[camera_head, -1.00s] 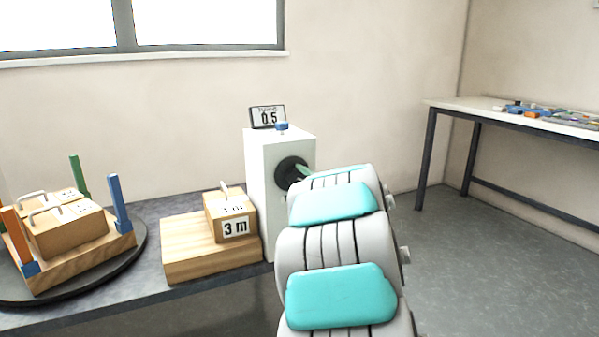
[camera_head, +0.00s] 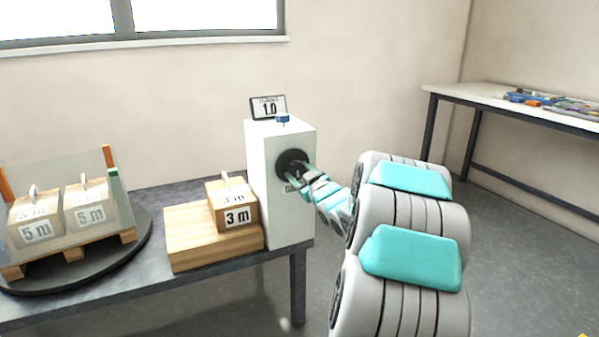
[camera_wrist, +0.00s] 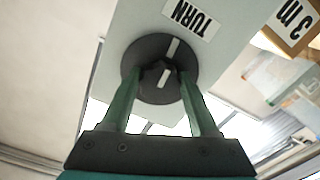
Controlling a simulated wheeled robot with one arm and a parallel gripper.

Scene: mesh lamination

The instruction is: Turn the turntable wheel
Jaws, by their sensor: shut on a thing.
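The black turntable wheel (camera_head: 291,162) is a round knob on the side of a white box (camera_head: 263,178). My gripper (camera_head: 303,172) reaches it from the right. In the wrist view the wheel (camera_wrist: 152,52) has a white line, and my gripper (camera_wrist: 160,82) is shut on its raised middle with a green finger on each side. A "TURN" label (camera_wrist: 190,19) is beside it. The black round turntable (camera_head: 135,250) at left carries a pallet with two "5 m" boxes (camera_head: 87,205), partly behind a translucent sheet.
A "3 m" box (camera_head: 236,214) stands on a wooden block (camera_head: 200,245) between the turntable and the white box. An orange post (camera_head: 107,157) and a green post (camera_head: 114,180) stand at the pallet. Another table (camera_head: 465,100) with small parts is at right. Floor between is clear.

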